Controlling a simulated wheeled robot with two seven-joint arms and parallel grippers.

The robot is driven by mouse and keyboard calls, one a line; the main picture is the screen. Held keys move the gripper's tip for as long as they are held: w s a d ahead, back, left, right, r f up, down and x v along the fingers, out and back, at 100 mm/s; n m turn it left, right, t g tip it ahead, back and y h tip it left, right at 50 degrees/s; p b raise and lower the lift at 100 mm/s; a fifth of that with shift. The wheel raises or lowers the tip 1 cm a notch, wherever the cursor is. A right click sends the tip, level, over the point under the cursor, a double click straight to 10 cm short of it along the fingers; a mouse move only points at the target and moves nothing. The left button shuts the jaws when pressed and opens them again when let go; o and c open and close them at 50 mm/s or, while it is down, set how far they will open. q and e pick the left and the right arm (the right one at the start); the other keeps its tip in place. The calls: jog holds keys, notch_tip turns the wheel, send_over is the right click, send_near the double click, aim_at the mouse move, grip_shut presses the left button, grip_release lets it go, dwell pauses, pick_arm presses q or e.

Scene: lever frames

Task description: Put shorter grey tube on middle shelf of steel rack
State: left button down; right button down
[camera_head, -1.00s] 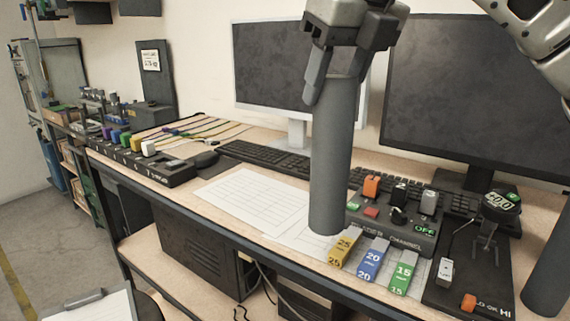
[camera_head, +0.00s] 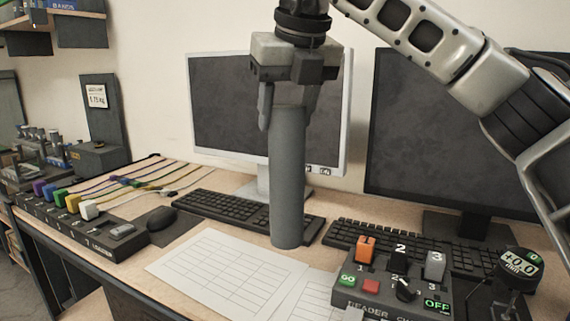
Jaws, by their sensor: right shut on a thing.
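A grey tube (camera_head: 287,185) hangs upright in front of the left monitor, over the desk. My right gripper (camera_head: 287,107) is shut on its top end, with one finger on each side. The tube's lower end appears above the paper sheets and keyboard, though its exact height is hard to tell. With no second tube in view now, I cannot compare lengths. I cannot identify the steel rack for certain in this view. My left gripper is not in view.
The desk holds a left monitor (camera_head: 215,110), right monitor (camera_head: 450,150), keyboard (camera_head: 215,208), mouse (camera_head: 159,219), paper sheets (camera_head: 215,270) and a switch box (camera_head: 385,285). A dial gauge (camera_head: 519,265) stands at right. Wall shelves (camera_head: 75,30) are at upper left.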

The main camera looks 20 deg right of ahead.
jog(key=w+d+f+p, duration=0.1)
jog(key=w+d+f, duration=0.2)
jog(key=w+f, duration=0.5)
jog(key=shift+d+f+p, duration=0.35)
jog(key=shift+f, duration=0.95)
jog(key=c, duration=1)
grip_release()
jog(key=shift+f, duration=0.2)
jog(key=o, duration=0.3)
jog(key=shift+s+r, duration=0.1)
jog(key=shift+o, duration=0.2)
